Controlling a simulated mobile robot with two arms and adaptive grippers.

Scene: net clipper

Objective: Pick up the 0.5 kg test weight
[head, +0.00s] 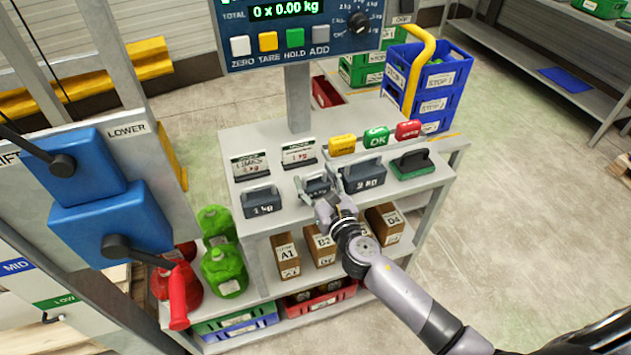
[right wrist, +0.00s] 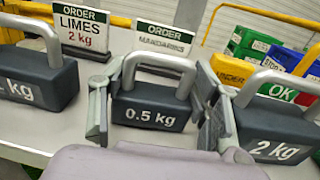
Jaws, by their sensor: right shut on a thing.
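The 0.5 kg test weight (right wrist: 150,113) is a small dark grey block with a light metal handle, upright in the middle of the right wrist view. In the head view the weight (head: 316,184) is partly covered by my right gripper (head: 321,202). My right gripper also shows in the right wrist view (right wrist: 158,122), with one finger on each side of the block, shut on it. The weight is at the shelf top; I cannot tell whether its base touches the surface. My left gripper is not in view.
The 1 kg weight (head: 262,201) stands close on the left and the 2 kg weight (head: 364,177) close on the right. Order cards (head: 250,166) stand behind. Yellow, green and red buttons (head: 376,138) sit behind right. Cardboard boxes (head: 286,257) are on the shelf below.

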